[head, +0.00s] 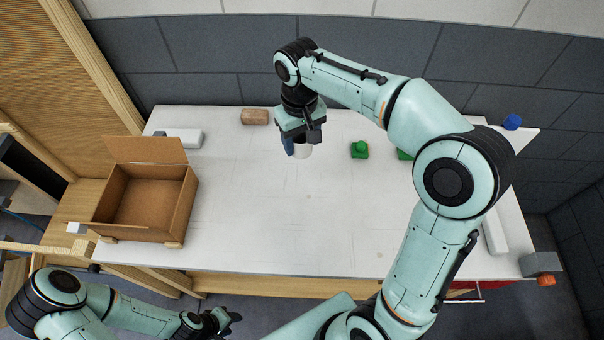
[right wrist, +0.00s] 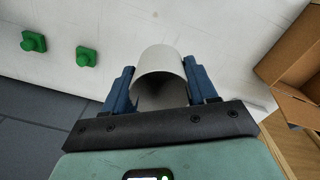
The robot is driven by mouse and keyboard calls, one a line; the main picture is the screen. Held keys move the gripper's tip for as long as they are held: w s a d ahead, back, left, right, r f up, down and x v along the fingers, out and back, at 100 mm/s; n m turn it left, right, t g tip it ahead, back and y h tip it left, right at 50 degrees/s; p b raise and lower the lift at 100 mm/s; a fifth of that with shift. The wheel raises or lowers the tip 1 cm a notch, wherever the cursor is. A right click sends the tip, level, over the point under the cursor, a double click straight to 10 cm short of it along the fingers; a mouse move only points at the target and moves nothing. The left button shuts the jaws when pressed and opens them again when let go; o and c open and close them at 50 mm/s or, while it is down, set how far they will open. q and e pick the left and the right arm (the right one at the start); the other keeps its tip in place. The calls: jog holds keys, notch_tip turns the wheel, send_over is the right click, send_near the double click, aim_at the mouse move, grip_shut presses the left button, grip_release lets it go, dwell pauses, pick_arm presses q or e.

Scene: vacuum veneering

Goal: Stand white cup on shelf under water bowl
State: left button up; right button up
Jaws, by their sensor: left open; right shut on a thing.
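The white cup (head: 303,152) is in my right gripper (head: 300,146), over the back middle of the white table. In the right wrist view the cup (right wrist: 160,62) sits between the two blue fingers of the right gripper (right wrist: 160,82), which are shut on it from both sides. A dark hollow shows on the cup's near side. I cannot tell if its base touches the table. My left gripper (head: 230,318) is open and empty, low in front of the table's front edge. I cannot make out a water bowl or the shelf under it.
An open cardboard box (head: 150,235) stands at the table's left. A white box (head: 184,138), a brown block (head: 254,117) and green blocks (head: 360,150) lie toward the back. A blue object (head: 512,122) is at the far right corner. The table's (head: 270,225) middle and front are clear.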

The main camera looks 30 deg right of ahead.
jog(key=shift+w+d+f, duration=0.1)
jog(key=shift+w+f, duration=0.05)
notch_tip(320, 180, down, 15)
jog(key=shift+r+b, duration=0.15)
jog(key=shift+b, duration=0.65)
jog(key=shift+f, duration=2.45)
pick_arm(q)
jog(key=shift+s+f, duration=1.15)
jog(key=shift+f, duration=0.1)
pick_arm(e)
jog(key=shift+f, duration=0.2)
jog(key=o, duration=1)
pick_arm(q)
jog(key=shift+s+f, duration=0.15)
pick_arm(e)
jog(key=shift+o, duration=0.2)
jog(key=shift+r, duration=0.1)
